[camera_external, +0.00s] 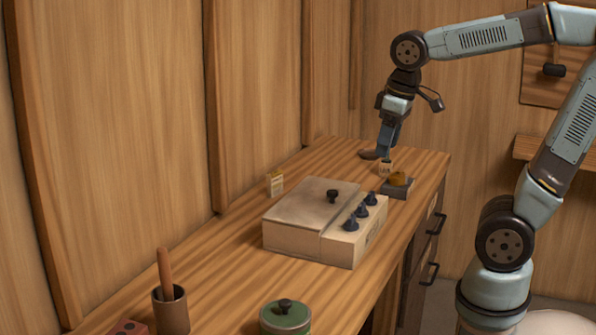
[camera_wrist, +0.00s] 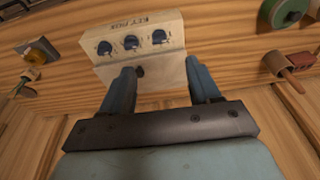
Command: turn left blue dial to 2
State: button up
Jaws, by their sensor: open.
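A pale wooden box (camera_external: 300,240) sits on the bench, with three dark blue dials in a row along one side. In the external view the dials are the near one (camera_external: 350,223), the middle one (camera_external: 362,211) and the far one (camera_external: 371,198). My gripper (camera_external: 386,152) is open and empty, beyond the far end of the box. In the wrist view its blue fingers (camera_wrist: 162,82) are apart and touch no dial.
A dark knob (camera_external: 332,195) stands on the box's lid. A green tin (camera_external: 285,318) and a cup with a wooden stick (camera_external: 171,312) stand at the near end. A small yellow-white box (camera_external: 275,183) is near the wall.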

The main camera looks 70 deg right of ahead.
jog(key=w+f+g, duration=0.3)
jog(key=w, duration=0.4)
jog(key=w+f+g, duration=0.3)
jog(key=w+g, duration=0.1)
jog(key=w, duration=0.2)
send_near(351, 217)
jog(key=x, duration=0.8)
jog(key=shift+s+f, duration=0.1)
jog(key=shift+f, duration=0.05)
jog(key=shift+c, duration=0.3)
jog(key=c, duration=1)
